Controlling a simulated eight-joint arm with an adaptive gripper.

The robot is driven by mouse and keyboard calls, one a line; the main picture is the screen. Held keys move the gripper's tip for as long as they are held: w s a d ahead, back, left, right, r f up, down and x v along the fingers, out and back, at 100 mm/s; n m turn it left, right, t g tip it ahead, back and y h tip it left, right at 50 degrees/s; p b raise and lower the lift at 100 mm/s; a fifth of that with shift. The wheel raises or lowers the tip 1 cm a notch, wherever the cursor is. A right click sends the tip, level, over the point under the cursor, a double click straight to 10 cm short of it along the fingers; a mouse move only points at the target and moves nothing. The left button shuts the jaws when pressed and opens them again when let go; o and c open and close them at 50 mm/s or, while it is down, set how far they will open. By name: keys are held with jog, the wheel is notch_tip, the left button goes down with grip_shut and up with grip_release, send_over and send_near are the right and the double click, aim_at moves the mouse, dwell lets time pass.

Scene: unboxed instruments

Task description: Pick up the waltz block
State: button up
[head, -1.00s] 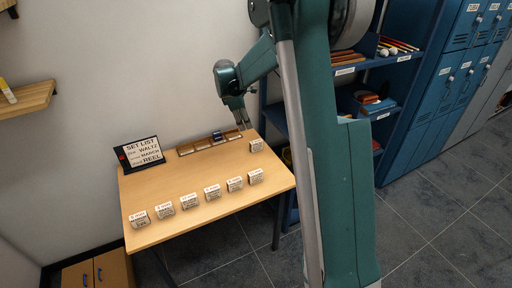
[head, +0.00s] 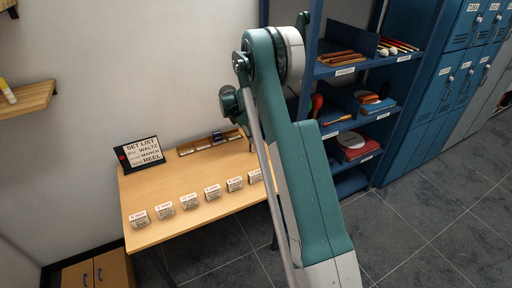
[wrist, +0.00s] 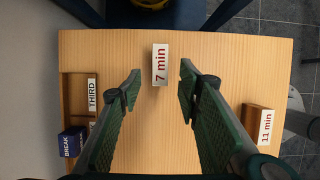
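Several small blocks with white labels stand in a slanting row on the wooden table, such as the leftmost block (head: 138,218) and the rightmost block (head: 254,177). Their names are too small to read, so I cannot tell which is the waltz block. In the wrist view, a block marked "7 min" (wrist: 160,65) lies ahead, between my open, empty fingers (wrist: 160,80). A block marked "11 min" (wrist: 265,127) is at the right. In the head view my gripper is mostly hidden behind my arm.
A set list sign (head: 139,153) reads WALTZ, MARCH, REEL. A wooden tray (head: 190,149) runs along the table's back; the wrist view shows its "THIRD" label (wrist: 92,94) and a blue "BREAK" block (wrist: 72,142). A blue shelf (head: 345,68) stands to the right.

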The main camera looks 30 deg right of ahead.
aim_at(256, 143)
jog(key=shift+w+d+f, duration=0.1)
jog(key=shift+f, duration=0.2)
jog(key=shift+f, duration=0.1)
jog(key=shift+x, duration=1.2)
jog(key=shift+d+f, duration=0.1)
jog(key=shift+x, duration=2.5)
jog(key=shift+c, duration=0.4)
jog(key=c, duration=0.9)
